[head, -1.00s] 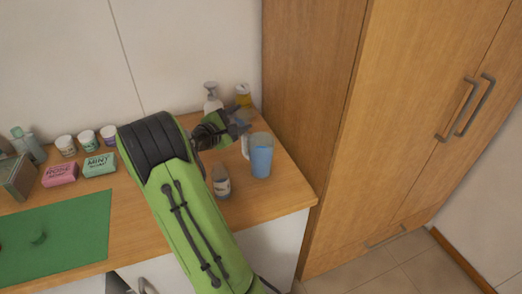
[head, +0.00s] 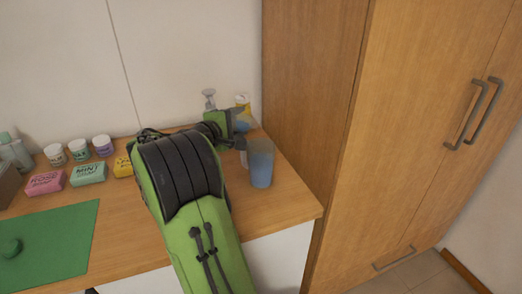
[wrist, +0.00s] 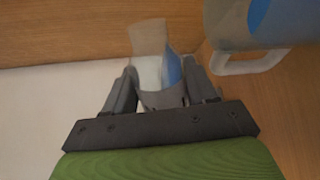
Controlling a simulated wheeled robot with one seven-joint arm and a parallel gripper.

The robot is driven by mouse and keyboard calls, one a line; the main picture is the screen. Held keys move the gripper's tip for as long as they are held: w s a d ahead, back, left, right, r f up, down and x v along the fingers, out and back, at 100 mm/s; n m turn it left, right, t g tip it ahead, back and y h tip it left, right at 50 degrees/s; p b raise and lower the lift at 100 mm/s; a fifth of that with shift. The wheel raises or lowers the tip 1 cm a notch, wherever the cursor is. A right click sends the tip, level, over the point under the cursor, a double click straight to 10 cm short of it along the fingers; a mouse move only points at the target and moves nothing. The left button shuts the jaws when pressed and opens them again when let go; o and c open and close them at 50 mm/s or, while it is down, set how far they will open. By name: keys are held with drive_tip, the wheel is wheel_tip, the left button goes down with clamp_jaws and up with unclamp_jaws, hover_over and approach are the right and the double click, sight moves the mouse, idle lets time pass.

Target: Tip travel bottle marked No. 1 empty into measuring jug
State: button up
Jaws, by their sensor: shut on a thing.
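My gripper (wrist: 160,90) is shut on a small translucent bottle (wrist: 149,68) with blue in it. No number can be read on it. In the head view the bottle (head: 241,123) shows as a bluish patch at the end of my arm, up and to the left of the measuring jug; its tilt is hard to tell. The measuring jug (head: 261,165), which looks blue, stands upright near the right end of the counter. In the wrist view the jug (wrist: 225,25) and its pale handle are at the upper right, apart from the bottle.
A pump bottle (head: 209,98) and a yellow-topped container (head: 242,100) stand behind my gripper. Several small jars and soap boxes, including a mint one (head: 88,174), and a green mat (head: 50,245) are left. A wooden cabinet (head: 310,110) rises right of the counter.

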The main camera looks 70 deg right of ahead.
drive_tip(key=shift+s+f, duration=0.1)
drive_tip(key=shift+s, duration=0.05)
drive_tip(key=shift+r+m+t+b, duration=0.3)
drive_tip(key=shift+r+m+b, duration=0.2)
drive_tip(key=shift+m, duration=0.3)
drive_tip(key=shift+s+f+m+t+b, duration=0.2)
drive_tip(key=shift+f+m+t+b, duration=0.15)
drive_tip(key=shift+m+b, duration=0.6)
idle(0.5)
drive_tip(key=shift+s+r+m+t+b, duration=0.4)
drive_tip(key=shift+r+m+b, duration=0.3)
drive_tip(key=shift+m+b, duration=0.45)
idle(1.3)
